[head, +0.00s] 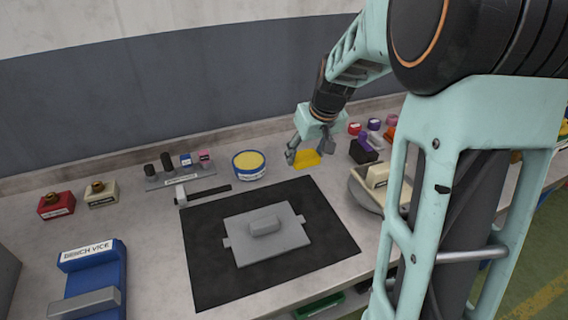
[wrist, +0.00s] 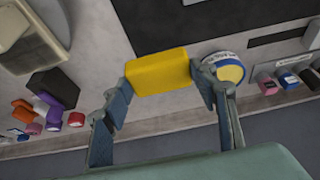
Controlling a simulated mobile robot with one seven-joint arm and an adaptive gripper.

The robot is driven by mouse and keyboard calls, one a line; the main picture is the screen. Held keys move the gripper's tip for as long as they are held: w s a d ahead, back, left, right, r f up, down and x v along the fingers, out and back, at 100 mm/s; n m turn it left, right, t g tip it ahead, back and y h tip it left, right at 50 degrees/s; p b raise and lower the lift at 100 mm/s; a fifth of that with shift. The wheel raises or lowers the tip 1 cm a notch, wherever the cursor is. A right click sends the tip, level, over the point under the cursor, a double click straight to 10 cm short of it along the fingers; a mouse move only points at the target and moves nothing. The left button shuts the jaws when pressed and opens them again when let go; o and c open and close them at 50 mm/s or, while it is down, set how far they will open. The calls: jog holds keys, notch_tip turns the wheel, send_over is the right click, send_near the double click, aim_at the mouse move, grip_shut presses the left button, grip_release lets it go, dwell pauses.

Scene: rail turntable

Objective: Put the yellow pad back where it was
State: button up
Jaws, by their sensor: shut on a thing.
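The yellow pad (wrist: 160,72) is a small yellow block held between the two fingers of my gripper (wrist: 163,80) in the wrist view. In the head view the yellow pad (head: 306,159) shows beside the fingers of my gripper (head: 308,154), near the back of the bench and right of the blue and white round tub. I cannot tell whether the pad touches the bench.
The round tub (head: 249,165) with a yellow top stands close to the left of my gripper. A black mat (head: 210,275) bears a grey plate (head: 265,247) with a raised block. Coloured small items (head: 374,125) and a dark block (head: 362,152) stand to the right. A blue bench vice (head: 92,280) is front left.

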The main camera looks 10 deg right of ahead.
jog(key=p, duration=0.1)
send_near(284, 172)
jog(key=shift+w+a+f, duration=0.15)
jog(key=shift+w+f, duration=0.6)
jog(key=shift+w, duration=0.1)
jog(key=shift+w+a+f, duration=0.1)
jog(key=shift+w+f, duration=0.15)
jog(key=shift+f, duration=1.6)
jog(key=shift+f, duration=0.1)
jog(key=o, duration=0.7)
jog(key=shift+f, duration=0.1)
jog(key=shift+c, duration=0.2)
jog(key=o, duration=0.4)
jog(key=shift+o, duration=0.2)
